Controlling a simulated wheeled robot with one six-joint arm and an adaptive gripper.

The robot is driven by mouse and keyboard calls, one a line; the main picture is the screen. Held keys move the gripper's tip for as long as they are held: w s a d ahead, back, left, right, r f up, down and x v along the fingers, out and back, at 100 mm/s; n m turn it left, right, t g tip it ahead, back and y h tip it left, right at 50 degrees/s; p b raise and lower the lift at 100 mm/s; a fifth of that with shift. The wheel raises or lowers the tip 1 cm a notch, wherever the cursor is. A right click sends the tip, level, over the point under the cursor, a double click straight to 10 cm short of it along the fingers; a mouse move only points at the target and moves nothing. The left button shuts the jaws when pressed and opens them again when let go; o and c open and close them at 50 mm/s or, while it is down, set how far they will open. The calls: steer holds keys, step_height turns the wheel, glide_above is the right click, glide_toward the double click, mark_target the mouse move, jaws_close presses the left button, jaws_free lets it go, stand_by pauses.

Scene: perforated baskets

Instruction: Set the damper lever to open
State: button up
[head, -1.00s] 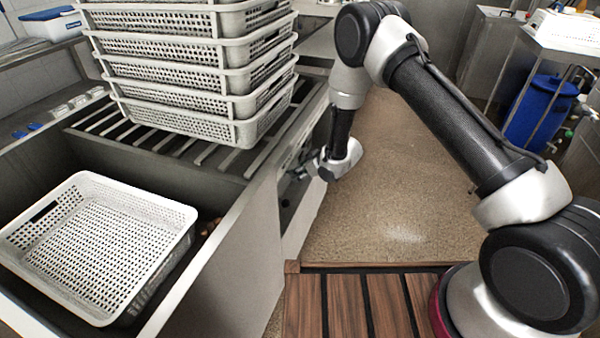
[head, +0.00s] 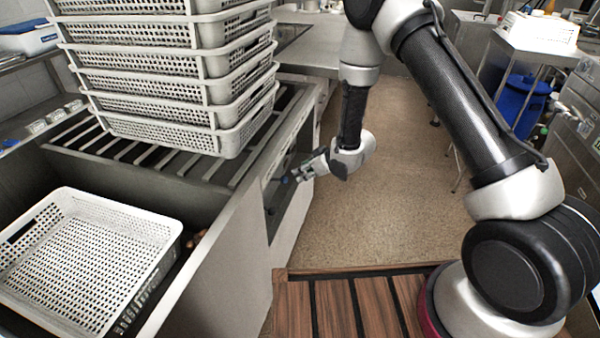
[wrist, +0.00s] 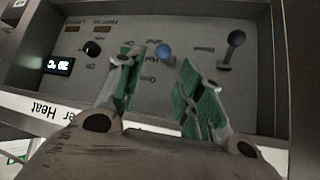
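A blue ball knob (wrist: 164,52) shows on the grey control panel (wrist: 200,20) in the wrist view, near small upside-down labels, one of which seems to read "Open". A grey ball-ended lever (wrist: 236,40) is to its right. Which one is the damper lever is not clear from the blurred labels. My gripper (wrist: 160,62) is open, with green-padded fingers either side of the blue knob in the picture. I see no contact. In the head view my gripper (head: 303,174) is beside the panel on the unit's side, near a small blue spot.
The panel also has a dark knob (wrist: 92,48) and a lit display (wrist: 60,66) at the left. A stack of white perforated baskets (head: 170,90) stands on the slatted rack. Another basket (head: 90,245) sits in the sink. The floor (head: 400,180) beside the unit is clear.

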steer(key=s+d+f, duration=0.2)
steer(key=d+f, duration=0.2)
steer(key=f, duration=0.3)
steer(key=n+t+y, duration=0.1)
steer(key=n+y, duration=0.1)
steer(key=y, duration=0.8)
glide_toward(278, 179)
steer(key=x, duration=1)
steer(key=shift+w+f, duration=0.25)
steer(key=shift+a, duration=0.1)
jaws_close()
steer(key=shift+f, duration=0.1)
